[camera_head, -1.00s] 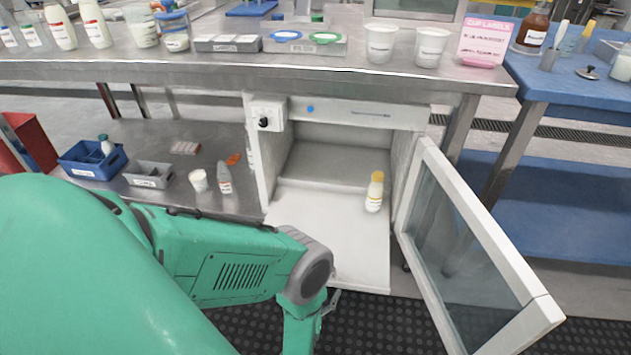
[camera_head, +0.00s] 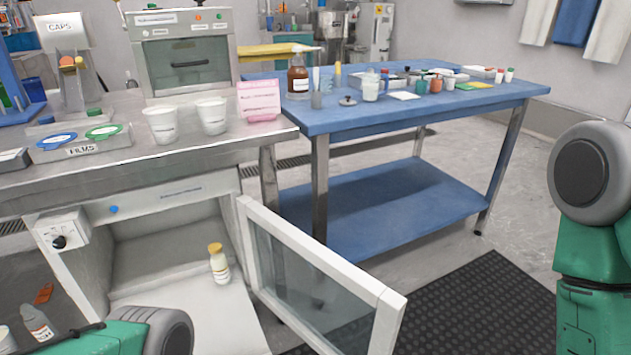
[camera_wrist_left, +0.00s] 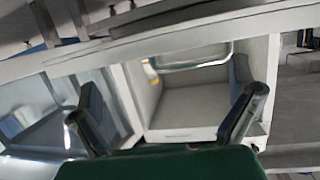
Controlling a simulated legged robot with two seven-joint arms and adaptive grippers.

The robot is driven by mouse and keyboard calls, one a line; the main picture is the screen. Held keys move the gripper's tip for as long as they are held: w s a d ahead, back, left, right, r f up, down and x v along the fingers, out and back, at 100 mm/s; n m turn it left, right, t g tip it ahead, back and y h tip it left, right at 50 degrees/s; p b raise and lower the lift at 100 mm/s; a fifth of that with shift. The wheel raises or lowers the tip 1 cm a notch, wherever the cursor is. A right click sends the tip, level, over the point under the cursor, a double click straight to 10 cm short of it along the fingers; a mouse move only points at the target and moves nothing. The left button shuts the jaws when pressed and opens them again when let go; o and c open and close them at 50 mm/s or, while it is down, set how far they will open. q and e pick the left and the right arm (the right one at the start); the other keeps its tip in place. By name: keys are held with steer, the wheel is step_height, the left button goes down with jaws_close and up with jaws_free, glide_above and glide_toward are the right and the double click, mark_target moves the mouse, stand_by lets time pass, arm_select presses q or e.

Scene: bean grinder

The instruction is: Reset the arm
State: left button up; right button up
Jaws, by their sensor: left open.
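My left arm shows at the bottom left of the head view as a green link with a grey joint; its gripper is below the frame there. In the left wrist view my left gripper (camera_wrist_left: 168,122) is open, its two dark fingers spread wide with nothing between them. It faces the open white cabinet (camera_wrist_left: 185,110), which also shows in the head view (camera_head: 185,262). My right arm shows at the right edge of the head view as a green link with a grey joint; its gripper is out of the frame.
A bottle with a yellow cap (camera_head: 219,264) stands inside the cabinet. The glass cabinet door (camera_head: 300,285) stands open to the right. The steel counter (camera_head: 190,155) is above, with two white cups (camera_head: 162,124). A blue table (camera_head: 350,122) stands to the right, with free floor beyond it.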

arm_select(q)
steer(key=s+d+r+m+g+h, duration=0.2)
steer(key=s+r+m+g+h, duration=0.35)
steer(key=s+r+g, duration=1.05)
steer(key=s+r+t+p, duration=0.3)
steer(key=r+p, duration=0.8)
steer(key=p, duration=0.1)
steer(key=shift+s+r+p, duration=0.15)
steer(key=shift+r+p, duration=0.1)
steer(key=shift+p, duration=0.1)
steer(key=shift+a+h, duration=0.15)
steer(key=shift+h, duration=0.1)
